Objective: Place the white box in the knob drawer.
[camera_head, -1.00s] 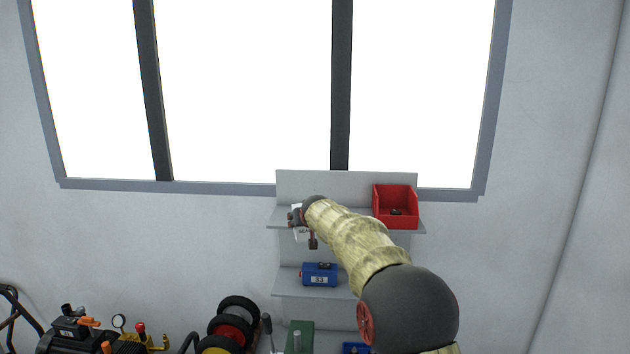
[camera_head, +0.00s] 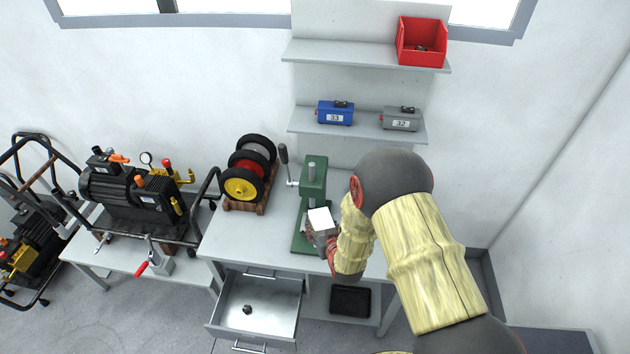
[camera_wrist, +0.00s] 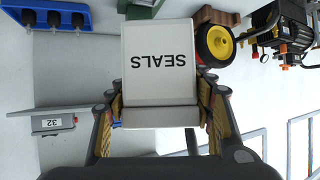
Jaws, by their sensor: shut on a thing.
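My gripper (camera_head: 320,238) is shut on the white box (camera_head: 320,219) and holds it above the workbench, in front of the green press. In the wrist view the white box (camera_wrist: 159,65) fills the middle, labelled "SEALS" upside down, with a finger of my gripper (camera_wrist: 160,108) on each side. A drawer (camera_head: 262,303) under the bench is pulled open, with a small dark knob (camera_head: 247,309) lying inside it. The drawer is below and to the left of the held box.
A green press (camera_head: 313,185) with a lever stands on the bench, left of my arm. Wheels (camera_head: 248,175) sit left of it. Shelves above hold a blue box (camera_head: 335,113), a grey box (camera_head: 400,119) and a red bin (camera_head: 421,42). A black tray (camera_head: 350,301) lies below the bench.

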